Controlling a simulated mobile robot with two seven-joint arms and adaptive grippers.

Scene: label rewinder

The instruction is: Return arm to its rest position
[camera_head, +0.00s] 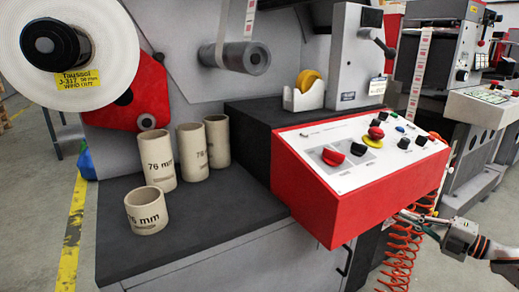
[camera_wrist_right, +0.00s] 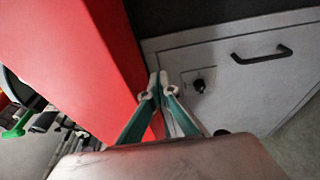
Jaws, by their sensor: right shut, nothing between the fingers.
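My right gripper (camera_head: 408,217) is at the right of the head view, low beside the front right corner of the red control panel (camera_head: 345,185). It appears empty. In the right wrist view its fingers (camera_wrist_right: 158,88) are together, with the red side of the panel to the left and a grey cabinet door (camera_wrist_right: 250,80) behind them. I cannot tell how close the fingertips are to the cabinet. My left gripper is in neither view.
An orange coiled hose (camera_head: 402,255) hangs below my right gripper. Several cardboard cores (camera_head: 158,160) stand on the dark machine top (camera_head: 215,220). A tape dispenser (camera_head: 304,97) sits behind the panel. A black handle (camera_wrist_right: 262,56) juts from the cabinet door. Grey floor lies at right.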

